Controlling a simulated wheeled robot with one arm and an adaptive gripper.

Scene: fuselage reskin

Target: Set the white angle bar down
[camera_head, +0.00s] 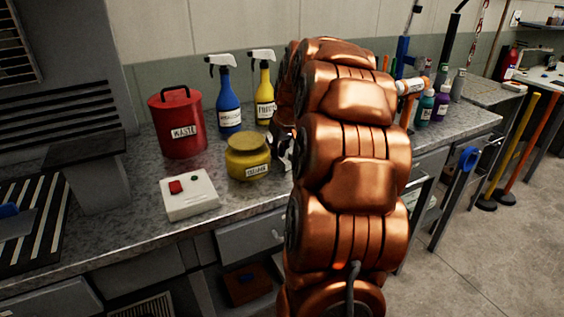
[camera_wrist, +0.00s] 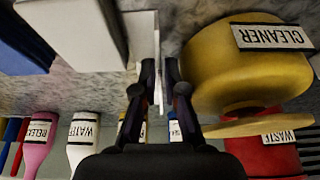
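The white angle bar (camera_wrist: 156,45) shows in the wrist view as a thin pale upright strip with a flange. My gripper (camera_wrist: 159,72) has its two dark fingers close on either side of the strip, holding it over the grey speckled worktop. The yellow cleaner pot (camera_wrist: 235,62) is close beside the fingers on the right of the wrist view. In the head view my copper arm hides the bar and most of the gripper. Whether the bar touches the worktop is unclear.
On the worktop (camera_head: 127,222) stand a red waste can (camera_head: 176,130), the cleaner pot (camera_head: 247,160), blue (camera_head: 228,100) and yellow (camera_head: 264,98) spray bottles, and a white button box (camera_head: 189,195). Several small bottles stand right of my arm.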

